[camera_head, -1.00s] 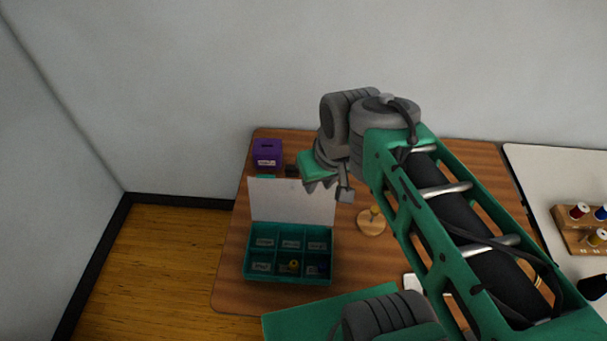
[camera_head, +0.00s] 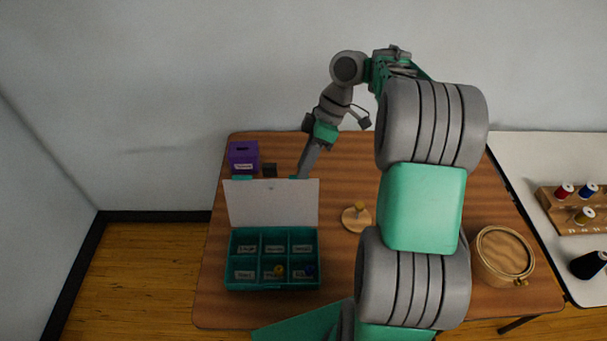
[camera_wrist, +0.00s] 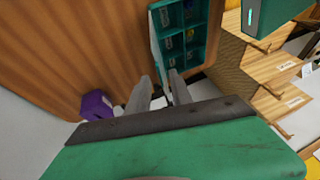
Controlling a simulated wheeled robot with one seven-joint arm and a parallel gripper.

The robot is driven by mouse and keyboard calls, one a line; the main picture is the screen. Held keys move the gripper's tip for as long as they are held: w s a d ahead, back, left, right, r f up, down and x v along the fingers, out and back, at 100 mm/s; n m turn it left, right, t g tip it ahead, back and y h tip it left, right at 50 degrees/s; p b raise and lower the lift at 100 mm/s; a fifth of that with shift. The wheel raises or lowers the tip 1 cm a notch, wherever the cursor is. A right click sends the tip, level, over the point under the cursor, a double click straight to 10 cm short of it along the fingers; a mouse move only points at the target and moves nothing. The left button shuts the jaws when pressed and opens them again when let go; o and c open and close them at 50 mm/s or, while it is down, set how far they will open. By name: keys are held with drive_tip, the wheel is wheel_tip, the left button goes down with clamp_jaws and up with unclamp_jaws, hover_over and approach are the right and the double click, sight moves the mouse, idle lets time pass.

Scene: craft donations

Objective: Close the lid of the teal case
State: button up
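The teal case (camera_head: 274,286) stands on the wooden table, left of middle in the head view. Its lid (camera_head: 272,204) stands upright at the back, pale inner face toward me. Labelled compartments lie open in front, with small yellow and blue items in two of them. My gripper (camera_head: 299,175) points down behind the lid's top edge, near its right end; contact there cannot be told. In the wrist view my gripper (camera_wrist: 161,78) shows two fingers apart with nothing between them. The case (camera_wrist: 188,42) is beyond the fingertips, with the lid (camera_wrist: 157,45) seen nearly edge-on.
A purple box (camera_head: 243,157) and a small dark block (camera_head: 269,170) stand behind the lid. A round wooden stand (camera_head: 356,219) is right of the case. A round wooden container (camera_head: 503,256) is farther right. A spool rack (camera_head: 575,212) sits on the white table.

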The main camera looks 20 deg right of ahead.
drive_tip(key=shift+a+f, duration=0.25)
drive_tip(key=shift+f, duration=0.25)
drive_tip(key=shift+c, duration=0.6)
clamp_jaws()
idle(0.5)
